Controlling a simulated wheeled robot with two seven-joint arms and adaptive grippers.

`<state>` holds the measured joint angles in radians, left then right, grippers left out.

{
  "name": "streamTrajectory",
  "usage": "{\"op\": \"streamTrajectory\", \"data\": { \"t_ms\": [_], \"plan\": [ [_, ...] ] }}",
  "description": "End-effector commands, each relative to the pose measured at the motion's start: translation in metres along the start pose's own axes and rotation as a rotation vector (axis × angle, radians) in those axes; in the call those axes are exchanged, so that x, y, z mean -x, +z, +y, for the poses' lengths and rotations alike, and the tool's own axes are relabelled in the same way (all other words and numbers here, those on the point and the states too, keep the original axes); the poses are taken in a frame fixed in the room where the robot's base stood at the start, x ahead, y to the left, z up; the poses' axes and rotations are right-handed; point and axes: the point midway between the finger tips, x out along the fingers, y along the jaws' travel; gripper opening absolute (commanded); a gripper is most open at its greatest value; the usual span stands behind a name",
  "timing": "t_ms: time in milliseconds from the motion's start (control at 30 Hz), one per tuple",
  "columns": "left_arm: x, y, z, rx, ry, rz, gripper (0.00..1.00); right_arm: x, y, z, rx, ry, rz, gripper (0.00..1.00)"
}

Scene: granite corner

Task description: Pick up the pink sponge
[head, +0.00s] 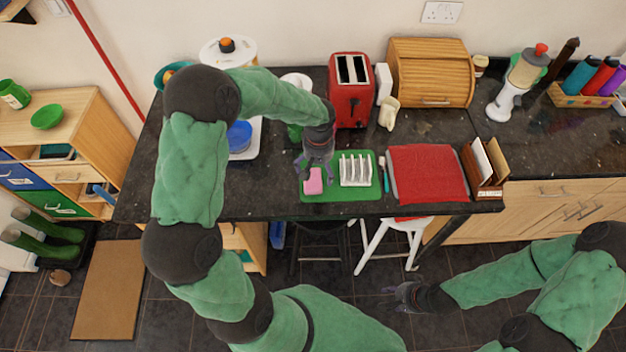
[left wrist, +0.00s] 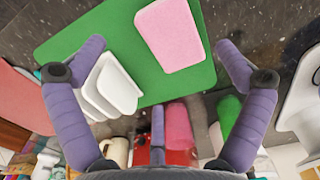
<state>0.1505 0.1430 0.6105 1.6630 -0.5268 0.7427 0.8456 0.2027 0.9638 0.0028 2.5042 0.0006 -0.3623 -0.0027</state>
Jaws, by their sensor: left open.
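The pink sponge (head: 313,182) lies on the left part of a green mat (head: 340,196) on the dark counter. In the left wrist view the sponge (left wrist: 170,35) lies flat on the mat (left wrist: 62,50), ahead of and between the fingers. My left gripper (head: 316,168) is over the sponge's far edge, pointing down. In the left wrist view my left gripper (left wrist: 152,60) is open, its fingers wide apart with nothing held. My right gripper (head: 392,297) is low at the right, away from the counter, above the floor; its jaws are too small to judge.
A white toast rack (head: 356,170) stands on the mat right beside the sponge. A red toaster (head: 351,92) is behind. A red cloth (head: 428,174) and a letter holder (head: 485,168) lie to the right. A white stool (head: 397,235) is below the counter edge.

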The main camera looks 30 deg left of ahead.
Motion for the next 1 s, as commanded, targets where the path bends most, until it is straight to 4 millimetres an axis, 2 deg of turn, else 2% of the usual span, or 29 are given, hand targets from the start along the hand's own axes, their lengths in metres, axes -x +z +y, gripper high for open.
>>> {"op": "streamTrajectory", "data": {
  "t_ms": [267, 600, 833, 900, 1000],
  "plan": [
    [-0.016, 0.0, -0.002, 0.001, 0.0, -0.002, 1.0, -0.001, -0.001, 0.0, 0.0, 0.0, 0.001, 0.4],
    [-0.058, -0.001, -0.005, 0.0, 0.001, -0.002, 1.0, -0.005, -0.001, 0.002, 0.0, 0.0, 0.002, 0.4],
    [-0.059, -0.001, -0.005, 0.0, 0.002, 0.0, 1.0, -0.004, -0.001, 0.002, 0.0, 0.0, 0.001, 0.4],
    [-0.059, -0.001, -0.005, 0.0, 0.002, 0.0, 0.86, -0.004, -0.001, 0.002, 0.0, 0.0, 0.001, 0.4],
    [-0.059, -0.001, -0.005, 0.0, 0.002, -0.001, 0.72, -0.004, -0.001, 0.002, 0.0, 0.0, 0.002, 0.4]
  ]
}}
